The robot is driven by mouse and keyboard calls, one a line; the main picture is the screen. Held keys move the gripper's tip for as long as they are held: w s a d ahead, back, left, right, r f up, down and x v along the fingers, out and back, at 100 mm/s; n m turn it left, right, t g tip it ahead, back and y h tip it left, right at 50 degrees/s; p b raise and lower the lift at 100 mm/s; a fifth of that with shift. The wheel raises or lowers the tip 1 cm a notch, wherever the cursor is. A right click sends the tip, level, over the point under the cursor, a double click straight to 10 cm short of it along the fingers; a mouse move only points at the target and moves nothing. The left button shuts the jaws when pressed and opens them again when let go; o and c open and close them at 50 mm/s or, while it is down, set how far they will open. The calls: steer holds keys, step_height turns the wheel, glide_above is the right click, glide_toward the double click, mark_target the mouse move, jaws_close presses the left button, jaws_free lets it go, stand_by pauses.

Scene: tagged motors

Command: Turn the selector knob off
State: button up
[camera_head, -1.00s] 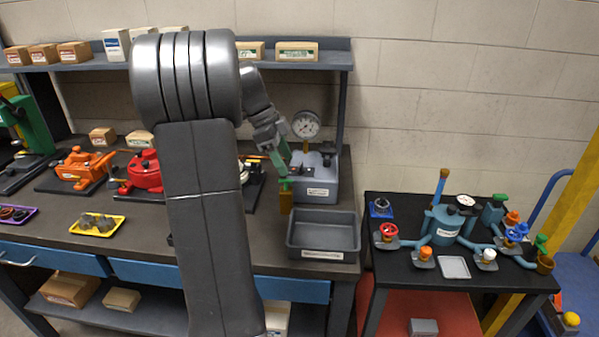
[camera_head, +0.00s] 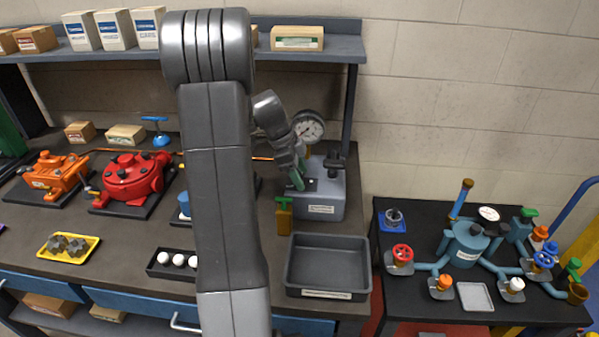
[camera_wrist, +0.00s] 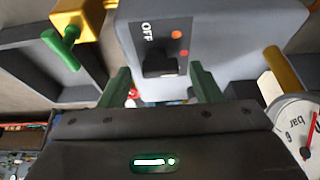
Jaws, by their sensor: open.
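The selector knob (camera_wrist: 160,64) is a black block on the dark panel of a grey-blue box, seen in the wrist view. The panel carries the word OFF and red-orange dots beside the knob. My gripper (camera_wrist: 157,80) is open, with one green finger on each side of the knob and a gap to it on both sides. I cannot tell how deep the fingers reach. In the head view the grey box (camera_head: 328,203) stands at the bench's right end, with my gripper (camera_head: 297,183) over its left part. The knob is hard to make out there.
A pressure gauge (camera_head: 308,127) stands behind the box. A brass valve with a green handle (camera_head: 283,217) is at its left front. An empty grey tray (camera_head: 328,292) lies in front. A shelf (camera_head: 345,47) runs above. A side table with piping (camera_head: 467,242) stands to the right.

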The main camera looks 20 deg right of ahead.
steer(key=c, duration=1)
